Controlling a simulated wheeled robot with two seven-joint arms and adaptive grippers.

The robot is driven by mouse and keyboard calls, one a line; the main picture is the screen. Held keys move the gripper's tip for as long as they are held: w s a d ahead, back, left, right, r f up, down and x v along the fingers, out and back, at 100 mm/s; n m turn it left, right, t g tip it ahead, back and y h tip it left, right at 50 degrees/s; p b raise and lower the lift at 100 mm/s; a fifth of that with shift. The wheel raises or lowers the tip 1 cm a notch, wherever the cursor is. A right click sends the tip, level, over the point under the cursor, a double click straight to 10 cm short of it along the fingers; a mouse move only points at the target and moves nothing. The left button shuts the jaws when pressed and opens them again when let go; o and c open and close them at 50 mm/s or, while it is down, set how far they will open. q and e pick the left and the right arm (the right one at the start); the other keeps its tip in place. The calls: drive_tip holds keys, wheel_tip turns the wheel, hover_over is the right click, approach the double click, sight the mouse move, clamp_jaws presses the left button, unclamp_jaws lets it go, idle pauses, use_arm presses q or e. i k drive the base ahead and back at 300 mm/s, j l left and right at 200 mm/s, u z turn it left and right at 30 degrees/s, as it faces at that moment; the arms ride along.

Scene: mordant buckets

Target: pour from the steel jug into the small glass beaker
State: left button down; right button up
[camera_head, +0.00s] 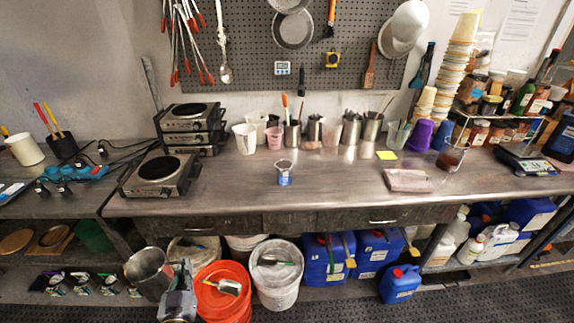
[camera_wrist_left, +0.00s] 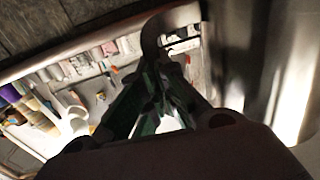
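The steel jug (camera_head: 148,274) is in front of the bench at lower left, below the bench top, its mouth facing up. My left gripper (camera_head: 174,284) is at the jug's right side. In the left wrist view the dark fingers (camera_wrist_left: 160,85) close together at the jug's curved handle, with the shiny jug wall (camera_wrist_left: 295,70) at right; they appear shut on the handle. The jug's contents cannot be made out. A small glass beaker (camera_head: 285,174) with a bluish patch stands upright on the bench, well up and right of the jug. My right gripper is not in view.
A hot plate (camera_head: 160,175) sits left of the beaker. White cups and steel containers (camera_head: 292,135) stand behind it; a folded cloth (camera_head: 408,180) lies to the right. An orange bucket (camera_head: 222,292) and white bucket (camera_head: 277,278) stand below. The bench around the beaker is clear.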

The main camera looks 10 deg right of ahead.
sight(285, 167)
drive_tip(key=l+u, duration=0.15)
drive_tip(key=l, duration=0.3)
drive_tip(key=k+l+u, duration=0.1)
drive_tip(key=l, duration=0.35)
drive_tip(key=l+u, duration=0.15)
drive_tip(key=l, duration=0.3)
drive_tip(key=k, duration=0.1)
